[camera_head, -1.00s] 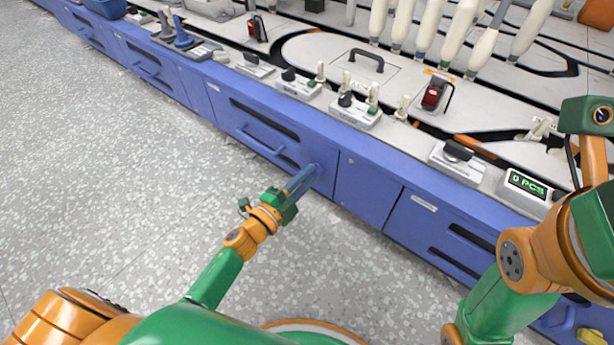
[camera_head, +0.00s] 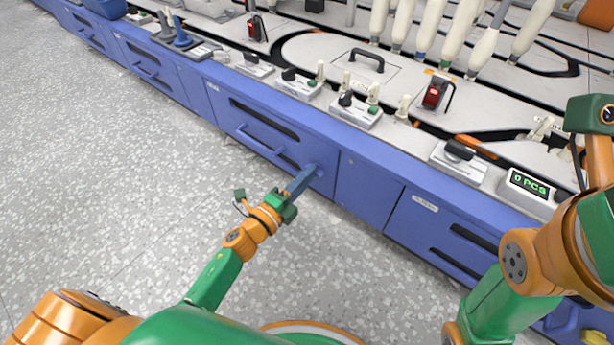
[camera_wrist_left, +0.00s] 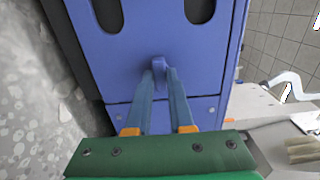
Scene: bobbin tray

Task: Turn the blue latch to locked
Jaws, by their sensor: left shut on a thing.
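The blue latch (camera_wrist_left: 158,66) is a small knob on the blue cabinet front. In the wrist view it stands between the tips of my left gripper (camera_wrist_left: 160,76), whose two long blue-grey fingers are shut on it. In the head view my left gripper (camera_head: 313,170) reaches the cabinet front from the lower left, and its fingertips mostly hide the latch. I cannot read a lock mark beside the latch. My right arm shows at the right edge of the head view, but its fingers are not seen.
The latch sits on a blue front panel with dark slots and a bar handle (camera_head: 262,141). Above is a grey worktop with switch boxes (camera_head: 355,112), a red-black switch (camera_head: 434,93), a counter display (camera_head: 528,184) and white bobbins (camera_head: 490,50). The speckled floor (camera_head: 120,180) is clear.

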